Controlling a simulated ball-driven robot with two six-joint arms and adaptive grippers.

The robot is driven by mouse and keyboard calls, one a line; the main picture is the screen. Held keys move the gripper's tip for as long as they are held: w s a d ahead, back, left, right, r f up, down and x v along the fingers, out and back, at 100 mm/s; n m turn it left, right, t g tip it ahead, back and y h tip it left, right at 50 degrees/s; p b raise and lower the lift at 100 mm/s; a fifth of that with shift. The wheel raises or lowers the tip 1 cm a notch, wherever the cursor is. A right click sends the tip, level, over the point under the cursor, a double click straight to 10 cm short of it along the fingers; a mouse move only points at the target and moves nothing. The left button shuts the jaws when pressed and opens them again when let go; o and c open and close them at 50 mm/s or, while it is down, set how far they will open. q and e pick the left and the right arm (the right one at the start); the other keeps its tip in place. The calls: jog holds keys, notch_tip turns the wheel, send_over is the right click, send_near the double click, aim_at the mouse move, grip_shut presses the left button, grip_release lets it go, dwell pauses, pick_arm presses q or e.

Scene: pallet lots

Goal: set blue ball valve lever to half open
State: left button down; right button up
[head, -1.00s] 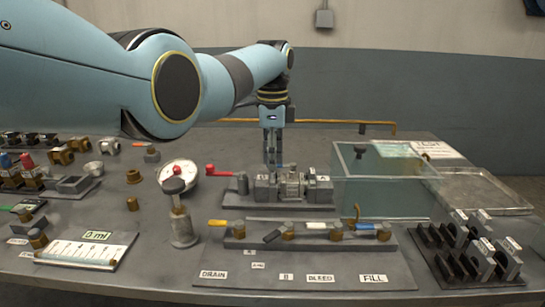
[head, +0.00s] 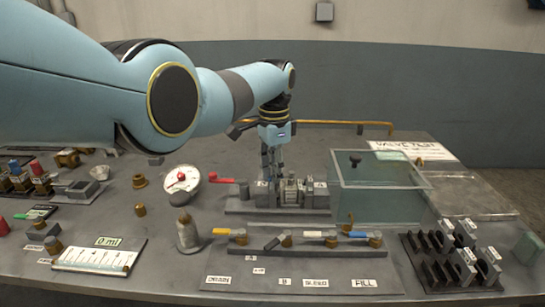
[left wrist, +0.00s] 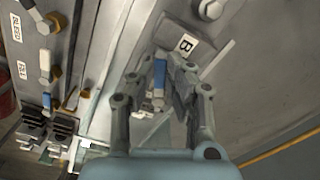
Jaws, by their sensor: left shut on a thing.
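My left gripper (head: 272,166) points down at the valve rig (head: 275,211) at the back of the table. In the left wrist view its fingers (left wrist: 164,66) are closed around the blue lever (left wrist: 159,77), beside a block with a "B" label (left wrist: 187,43). In the head view the fingers hide most of this lever, so its exact angle is hard to read there. My right gripper is out of view.
A clear tank (head: 380,195) stands right of the rig. In front is a manifold (head: 300,252) with orange, black, white and blue levers. A dark slotted rack (head: 450,285) stands front right.

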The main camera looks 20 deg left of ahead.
pick_arm(q)
jog(key=shift+s+d+n+p, duration=0.3)
jog(key=shift+n+p, duration=0.2)
jog(key=shift+n, duration=0.4)
jog(key=shift+s+d+n+p, duration=0.15)
jog(key=shift+d+n+p, duration=0.25)
jog(key=shift+n, duration=0.5)
jog(key=c, duration=1.3)
grip_release()
jog(key=shift+c, duration=0.2)
jog(key=shift+r, duration=0.1)
notch_tip(320, 180, up, 12)
